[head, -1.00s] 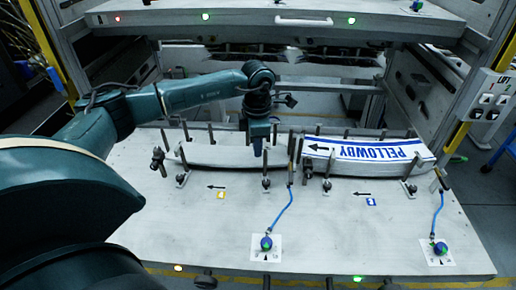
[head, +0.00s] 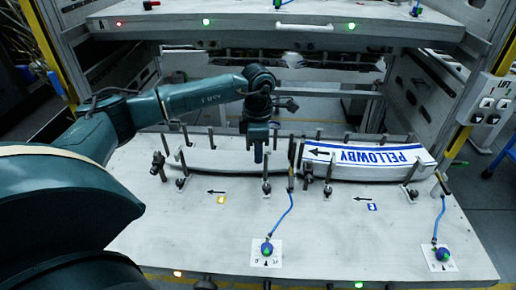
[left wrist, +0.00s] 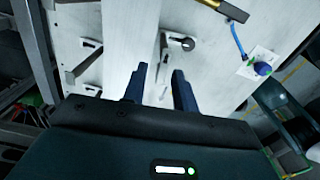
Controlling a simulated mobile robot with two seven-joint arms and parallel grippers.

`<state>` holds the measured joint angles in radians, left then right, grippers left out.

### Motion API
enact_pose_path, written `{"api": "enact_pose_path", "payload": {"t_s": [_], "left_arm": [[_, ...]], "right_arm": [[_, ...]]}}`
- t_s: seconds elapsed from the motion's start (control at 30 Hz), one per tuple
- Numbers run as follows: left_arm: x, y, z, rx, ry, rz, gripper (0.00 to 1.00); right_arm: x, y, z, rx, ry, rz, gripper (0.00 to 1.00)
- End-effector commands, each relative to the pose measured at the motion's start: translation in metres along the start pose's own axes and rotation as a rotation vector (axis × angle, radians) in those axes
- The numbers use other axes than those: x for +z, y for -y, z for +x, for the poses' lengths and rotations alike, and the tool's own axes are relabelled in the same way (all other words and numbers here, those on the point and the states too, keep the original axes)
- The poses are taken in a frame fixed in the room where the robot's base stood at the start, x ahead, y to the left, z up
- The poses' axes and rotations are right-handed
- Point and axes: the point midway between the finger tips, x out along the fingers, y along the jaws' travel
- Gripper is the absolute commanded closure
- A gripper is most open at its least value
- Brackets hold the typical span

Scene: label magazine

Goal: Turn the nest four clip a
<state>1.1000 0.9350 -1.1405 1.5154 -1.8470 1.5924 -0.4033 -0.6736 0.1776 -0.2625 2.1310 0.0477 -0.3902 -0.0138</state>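My left gripper (head: 258,152) points down over the left label nest, at the front edge of a blank white curved stack (head: 212,160). Another clip (head: 181,183) stands at the left of this nest. My right gripper is not in view.
A second nest holds a white stack printed PELLOWBY (head: 365,160), with clips in front (head: 409,191). Blue cords run to blue-green knobs on white cards (head: 267,249) (head: 442,254). Upright posts line the nests. An upper shelf (head: 235,28) hangs behind; the front tabletop (head: 180,240) is mostly clear.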

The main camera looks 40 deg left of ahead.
Motion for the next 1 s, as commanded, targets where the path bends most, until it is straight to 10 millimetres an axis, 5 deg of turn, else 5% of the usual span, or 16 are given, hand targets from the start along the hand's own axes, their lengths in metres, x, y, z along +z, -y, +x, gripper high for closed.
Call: {"api": "enact_pose_path", "payload": {"t_s": [0.37,1.0], "left_arm": [[0.0,0.0,-0.007,-0.001,0.0,-0.001,0.69],[0.001,0.0,-0.124,-0.001,0.001,0.0,0.69]], "right_arm": [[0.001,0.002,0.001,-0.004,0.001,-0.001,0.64],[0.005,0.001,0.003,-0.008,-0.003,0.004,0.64]]}}
